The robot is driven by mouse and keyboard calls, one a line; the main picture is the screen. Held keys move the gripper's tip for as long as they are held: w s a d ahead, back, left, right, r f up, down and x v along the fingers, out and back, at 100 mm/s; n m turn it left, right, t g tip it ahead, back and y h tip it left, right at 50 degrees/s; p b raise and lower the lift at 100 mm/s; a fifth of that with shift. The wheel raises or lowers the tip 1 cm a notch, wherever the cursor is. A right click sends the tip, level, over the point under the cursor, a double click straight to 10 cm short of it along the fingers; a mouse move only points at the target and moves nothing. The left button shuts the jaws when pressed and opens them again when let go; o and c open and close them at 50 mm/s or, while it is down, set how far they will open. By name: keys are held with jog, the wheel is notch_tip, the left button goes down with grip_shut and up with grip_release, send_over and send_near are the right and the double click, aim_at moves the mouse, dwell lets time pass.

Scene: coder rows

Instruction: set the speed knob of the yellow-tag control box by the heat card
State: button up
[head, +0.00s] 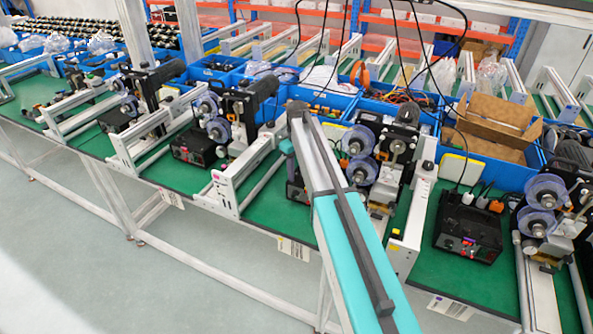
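Several black control boxes stand on the green bench top. Another control box (200,147) is left of centre, and a third (115,120) is farther left. One more (298,190) is partly hidden behind my arm. A small yellow tag (396,233) sits on the white frame between my arm and the nearest box. Knob settings are too small to read. I cannot identify the heat card.
Coder machines with clear reels (540,200) stand beside the boxes, between white rail frames (235,190). Blue bins (480,148) and an open cardboard box (495,120) are behind. Cables hang from above. Yellow-edged white pads (462,168) lie behind boxes. The grey floor (80,260) in front is clear.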

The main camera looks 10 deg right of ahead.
grip_shut()
jog(key=shift+m+b, duration=0.3)
jog(key=shift+m, duration=0.1)
jog(key=m+b, duration=0.2)
jog(key=m, duration=0.2)
jog(key=shift+f, duration=0.1)
jog(key=m+b, duration=0.2)
jog(key=m, duration=0.4)
jog(key=shift+w, duration=0.1)
jog(key=m+b, duration=0.2)
jog(key=m, duration=0.5)
jog(key=m+b, duration=0.1)
jog(key=m, duration=0.5)
dwell(0.5)
